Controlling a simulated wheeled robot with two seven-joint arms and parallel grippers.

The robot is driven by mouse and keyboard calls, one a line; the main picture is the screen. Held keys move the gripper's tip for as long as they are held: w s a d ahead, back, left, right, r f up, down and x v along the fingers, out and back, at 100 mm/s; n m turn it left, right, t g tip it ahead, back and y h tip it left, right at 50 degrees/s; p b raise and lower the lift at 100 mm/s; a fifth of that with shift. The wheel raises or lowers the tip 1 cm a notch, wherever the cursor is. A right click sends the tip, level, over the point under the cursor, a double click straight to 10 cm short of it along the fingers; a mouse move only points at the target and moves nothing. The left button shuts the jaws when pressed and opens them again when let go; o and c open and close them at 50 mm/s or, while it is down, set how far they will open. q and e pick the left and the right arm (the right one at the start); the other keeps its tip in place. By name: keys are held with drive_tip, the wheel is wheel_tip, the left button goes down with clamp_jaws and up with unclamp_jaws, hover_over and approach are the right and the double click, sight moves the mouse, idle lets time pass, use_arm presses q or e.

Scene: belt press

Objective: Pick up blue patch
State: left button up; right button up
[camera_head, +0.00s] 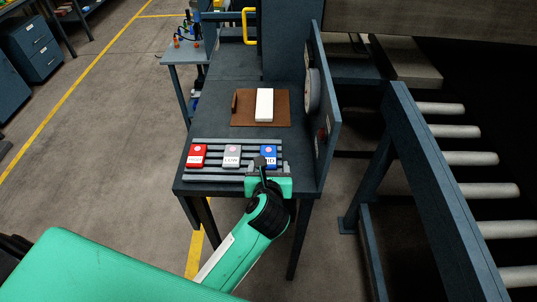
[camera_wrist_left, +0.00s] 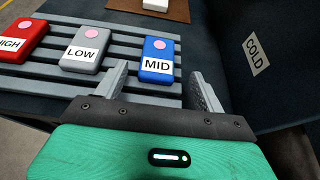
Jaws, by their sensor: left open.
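The blue patch (camera_head: 268,153) is a small block with a white MID label, at the right end of a row on the slatted rack. In the left wrist view the blue patch (camera_wrist_left: 157,60) also shows a pink dot, and lies just beyond and between my fingertips. My left gripper (camera_head: 266,172) is at the front of the rack, close to the blue patch and partly hiding it. In the wrist view its two fingers (camera_wrist_left: 160,78) are apart, with nothing held between them. My right gripper is in neither view.
A red patch (camera_head: 197,155) and a grey LOW patch (camera_head: 232,155) lie left on the slatted rack (camera_head: 213,141). Behind is a brown mat (camera_head: 243,117) with a white block (camera_head: 264,104). An upright panel (camera_head: 325,130) borders the right side, with a COLD label (camera_wrist_left: 256,55).

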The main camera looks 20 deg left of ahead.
sight(268, 157)
use_arm(q)
drive_tip(key=p+x, duration=0.1)
drive_tip(key=x, duration=0.2)
drive_tip(key=shift+w+a, duration=0.2)
drive_tip(key=shift+w, duration=0.05)
drive_tip(key=shift+w+f, duration=0.2)
drive_tip(key=shift+f, duration=0.05)
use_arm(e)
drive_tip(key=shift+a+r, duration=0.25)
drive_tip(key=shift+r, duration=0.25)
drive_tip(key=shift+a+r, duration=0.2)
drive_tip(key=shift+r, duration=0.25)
use_arm(q)
drive_tip(key=shift+c, duration=0.2)
drive_tip(key=c, duration=1)
drive_tip(key=shift+c, duration=0.3)
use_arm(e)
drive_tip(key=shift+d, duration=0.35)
use_arm(q)
drive_tip(key=shift+r, duration=0.15)
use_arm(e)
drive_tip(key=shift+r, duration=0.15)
